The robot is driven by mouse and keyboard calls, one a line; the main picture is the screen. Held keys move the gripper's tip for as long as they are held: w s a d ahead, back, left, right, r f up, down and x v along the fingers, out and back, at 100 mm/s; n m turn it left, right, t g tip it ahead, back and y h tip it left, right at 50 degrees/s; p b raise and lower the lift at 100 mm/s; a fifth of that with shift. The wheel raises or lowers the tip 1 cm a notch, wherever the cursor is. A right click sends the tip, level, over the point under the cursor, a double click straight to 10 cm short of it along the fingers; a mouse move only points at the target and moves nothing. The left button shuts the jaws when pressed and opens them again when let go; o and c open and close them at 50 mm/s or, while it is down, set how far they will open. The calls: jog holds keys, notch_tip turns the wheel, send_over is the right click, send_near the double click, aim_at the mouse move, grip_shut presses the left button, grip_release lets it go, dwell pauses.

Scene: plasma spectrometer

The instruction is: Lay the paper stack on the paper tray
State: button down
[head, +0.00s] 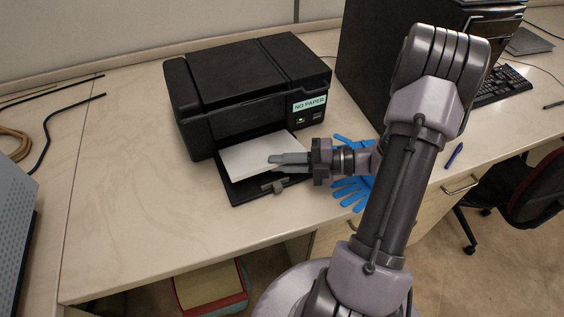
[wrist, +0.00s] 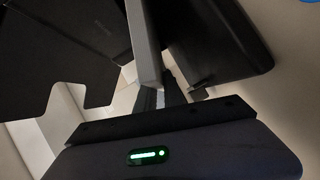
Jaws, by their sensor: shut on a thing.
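The white paper stack (head: 250,154) lies flat over the dark paper tray (head: 243,192) at the front of the black printer (head: 245,85). Its far end is close to or under the printer's front opening. My gripper (head: 284,161) is shut on the stack's near right edge, with its fingers over the tray. In the wrist view, a pale narrow strip between the finger ends looks like the stack edge-on (wrist: 144,45). The dark tray (wrist: 220,45) shows to its right. Whether the stack touches the tray is hidden.
The printer carries a "NO PAPER" label (head: 310,103). Blue gloves (head: 352,188) lie beneath my wrist, right of the tray. The desk left of the printer (head: 125,190) is clear.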

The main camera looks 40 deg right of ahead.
jog(key=c, duration=1.4)
grip_release()
jog(key=p+v, duration=0.5)
jog(key=v, duration=1.2)
jog(key=shift+s+d, duration=0.15)
